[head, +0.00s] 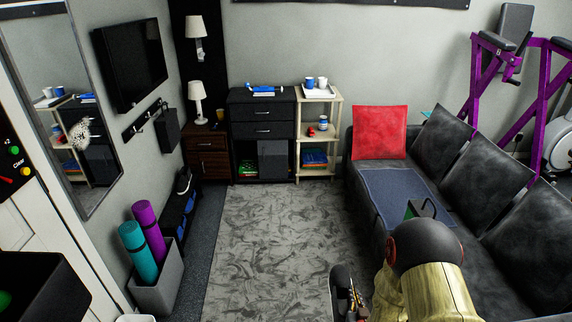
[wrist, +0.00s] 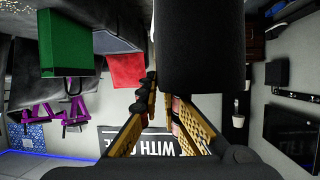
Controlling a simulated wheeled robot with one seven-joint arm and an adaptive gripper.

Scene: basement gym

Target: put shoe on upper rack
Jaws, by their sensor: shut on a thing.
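A dark shoe (head: 342,282) is at the lower middle of the head view, at the end of my arm. In the wrist view a large black shape, which I take to be this shoe (wrist: 203,45), fills the top centre. My gripper (wrist: 162,95) is shut on its edge; in the head view my gripper (head: 357,305) is partly hidden by the arm. A low black rack (head: 176,216) stands along the left wall, away from my gripper. Another dark shoe (head: 184,181) sits on top of the rack at its far end. The rack's lower level is hard to see.
A grey bin (head: 160,293) with rolled mats stands at the near end of the rack. A grey patterned rug (head: 270,240) covers clear floor between rack and sofa (head: 500,225). A black cabinet (head: 262,135) and a light shelf (head: 318,135) stand at the back.

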